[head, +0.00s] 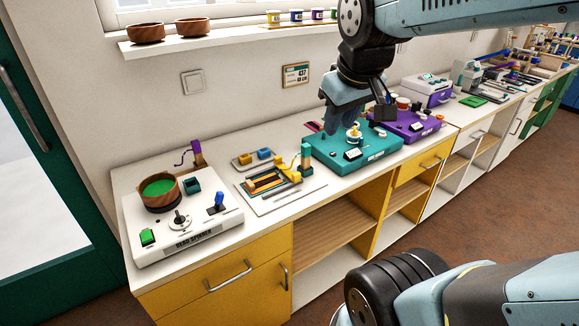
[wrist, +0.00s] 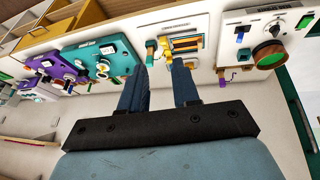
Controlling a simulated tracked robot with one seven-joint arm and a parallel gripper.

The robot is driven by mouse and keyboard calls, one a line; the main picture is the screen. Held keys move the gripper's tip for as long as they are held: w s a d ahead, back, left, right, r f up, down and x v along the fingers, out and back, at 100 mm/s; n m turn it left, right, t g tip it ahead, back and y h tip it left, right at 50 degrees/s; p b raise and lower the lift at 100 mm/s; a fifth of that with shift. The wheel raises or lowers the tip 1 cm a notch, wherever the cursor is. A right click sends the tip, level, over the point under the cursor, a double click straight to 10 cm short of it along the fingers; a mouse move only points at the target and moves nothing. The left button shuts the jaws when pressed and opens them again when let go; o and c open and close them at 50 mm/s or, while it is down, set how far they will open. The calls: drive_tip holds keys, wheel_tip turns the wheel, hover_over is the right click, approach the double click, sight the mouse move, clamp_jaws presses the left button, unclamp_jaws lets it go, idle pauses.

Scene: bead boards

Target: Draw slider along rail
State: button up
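A blue upright handle (head: 219,201) stands in a dark slot on the white bead spinner board (head: 135,222) at the left of the head view; it looks like a slider on a short rail. In the wrist view the blue handle (wrist: 243,28) is at upper right. A white loom board (head: 268,204) with yellow blocks and a teal post lies to its right; I cannot tell whether it also carries a slider. My gripper (head: 335,122) hangs above the counter near the teal board. In the wrist view my gripper (wrist: 159,66) is open, with nothing between its fingers.
The teal board (head: 328,155) and purple board (head: 425,130) stand along the counter to the right. The spinner board carries a wooden bowl (head: 161,205) with green contents, a black knob (head: 180,220) and a green button (head: 147,236). A shelf (head: 220,40) runs along the wall above.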

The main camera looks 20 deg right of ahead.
drive_tip(key=w+a+f+n+g+h, duration=0.1)
drive_tip(key=w+f+n, duration=0.25)
drive_tip(key=w, duration=0.25)
drive_tip(key=w+f+n+g+h, duration=0.1)
drive_tip(key=w+f+n, duration=0.1)
drive_tip(key=w+n, duration=0.35)
drive_tip(key=n+g+h, duration=0.1)
drive_tip(key=n+h, duration=0.1)
drive_tip(key=n, duration=0.8)
approach(296, 173)
drive_tip(key=x, duration=0.8)
drive_tip(key=shift+w+d+f, duration=0.1)
drive_tip(key=shift+f, duration=0.25)
drive_tip(key=shift+c, duration=0.2)
clamp_jaws()
